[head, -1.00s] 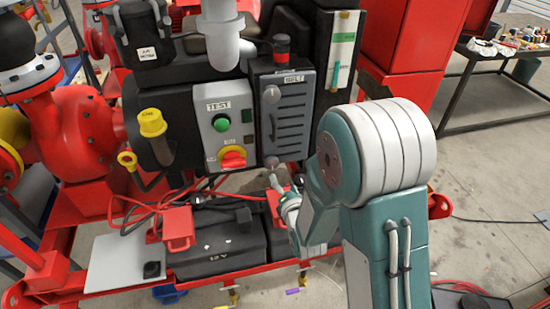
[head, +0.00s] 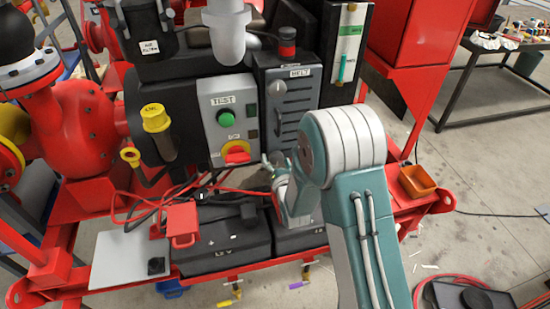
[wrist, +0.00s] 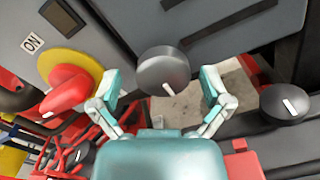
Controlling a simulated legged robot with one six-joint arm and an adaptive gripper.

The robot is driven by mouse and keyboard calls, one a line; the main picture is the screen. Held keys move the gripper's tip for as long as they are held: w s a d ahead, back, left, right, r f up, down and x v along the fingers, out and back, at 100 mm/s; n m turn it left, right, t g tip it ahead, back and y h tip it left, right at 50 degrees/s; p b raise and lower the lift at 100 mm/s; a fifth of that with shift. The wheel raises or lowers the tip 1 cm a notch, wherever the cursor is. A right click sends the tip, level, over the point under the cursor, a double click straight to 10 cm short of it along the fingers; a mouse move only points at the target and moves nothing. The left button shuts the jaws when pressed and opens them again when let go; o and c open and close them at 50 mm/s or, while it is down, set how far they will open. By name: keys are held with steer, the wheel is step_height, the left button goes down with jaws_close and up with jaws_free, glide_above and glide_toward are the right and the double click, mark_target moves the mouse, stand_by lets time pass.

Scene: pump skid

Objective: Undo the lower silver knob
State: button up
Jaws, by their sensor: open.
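The lower silver knob (wrist: 163,70) is a round grey knob with a white mark, below the grey belt guard panel (head: 290,112). In the wrist view it sits between the two fingertips of my gripper (wrist: 160,78). The fingers are spread wide, with a gap on both sides of the knob. In the head view my gripper (head: 273,162) is at the panel's lower left corner and hides the lower knob. The upper silver knob (head: 278,88) shows on the panel above.
A red and yellow rotary switch (wrist: 68,90) is close to the left finger. A black knob (wrist: 285,103) lies to the right. Batteries (head: 222,240) and red cables are below. An orange bin (head: 417,181) stands at the right.

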steer(key=shift+w+d, duration=0.15)
steer(key=shift+w, duration=0.2)
steer(key=c, duration=1.2)
